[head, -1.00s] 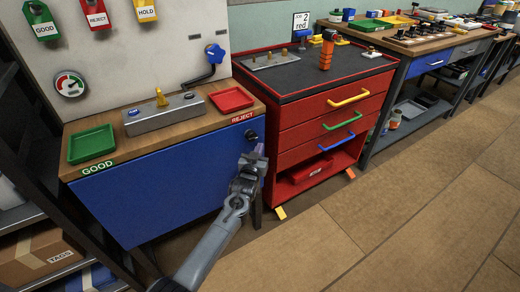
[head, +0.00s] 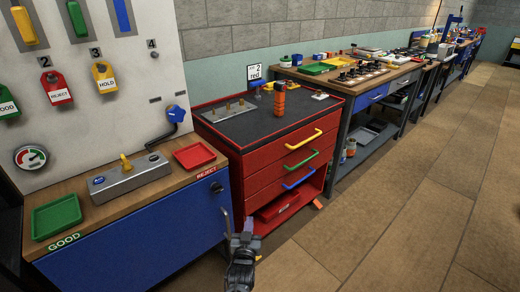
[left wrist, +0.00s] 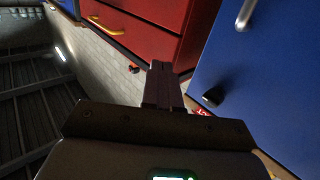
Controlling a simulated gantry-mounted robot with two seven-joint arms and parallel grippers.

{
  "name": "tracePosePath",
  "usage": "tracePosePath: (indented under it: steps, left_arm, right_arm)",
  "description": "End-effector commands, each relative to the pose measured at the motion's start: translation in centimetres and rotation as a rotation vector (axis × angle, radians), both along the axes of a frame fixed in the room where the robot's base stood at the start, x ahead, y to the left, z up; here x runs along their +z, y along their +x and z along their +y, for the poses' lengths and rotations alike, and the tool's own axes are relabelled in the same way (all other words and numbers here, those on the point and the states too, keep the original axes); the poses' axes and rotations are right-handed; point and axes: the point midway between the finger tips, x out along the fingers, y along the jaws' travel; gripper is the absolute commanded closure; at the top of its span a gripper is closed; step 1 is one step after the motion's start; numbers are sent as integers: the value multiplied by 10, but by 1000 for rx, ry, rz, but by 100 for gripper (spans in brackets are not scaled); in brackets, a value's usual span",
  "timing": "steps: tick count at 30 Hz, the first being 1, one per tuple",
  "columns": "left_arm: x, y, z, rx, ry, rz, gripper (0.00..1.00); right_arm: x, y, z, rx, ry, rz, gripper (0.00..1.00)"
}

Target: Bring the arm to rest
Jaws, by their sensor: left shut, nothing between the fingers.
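My left gripper (head: 243,238) is low in the head view, in front of the gap between the blue bench front and the red cabinet. In the left wrist view the left gripper's fingers (left wrist: 163,84) are together with nothing between them. The blue bench front (head: 140,238) fills the right of the wrist view, with a dark knob on it (left wrist: 213,97). The red tool cabinet (head: 262,165) also shows in the wrist view, beyond the fingers. I see no contact with either. My right gripper is not in view.
On the bench top are a green GOOD tray (head: 57,216), a red REJECT tray (head: 194,156) and a grey block with a yellow lever (head: 128,178). An orange stack (head: 279,99) stands on the cabinet. The tiled floor (head: 400,220) at right is clear.

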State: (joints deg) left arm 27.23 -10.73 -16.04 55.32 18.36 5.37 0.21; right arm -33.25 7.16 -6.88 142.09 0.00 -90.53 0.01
Motion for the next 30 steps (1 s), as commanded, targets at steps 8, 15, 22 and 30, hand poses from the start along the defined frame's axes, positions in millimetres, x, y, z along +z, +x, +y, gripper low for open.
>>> tracePosePath:
  steps: [8,15,22,30]
  left_arm:
    - [-81,-72,25,21,24,170,100]
    - [-92,-199,86,53,12,344,100]
    - [-34,-309,125,16,8,625,100]
    - [77,-396,137,-71,64,917,100]
  right_arm:
    - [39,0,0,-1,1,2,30]
    - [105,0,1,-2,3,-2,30]
    - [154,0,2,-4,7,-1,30]
    - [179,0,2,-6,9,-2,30]
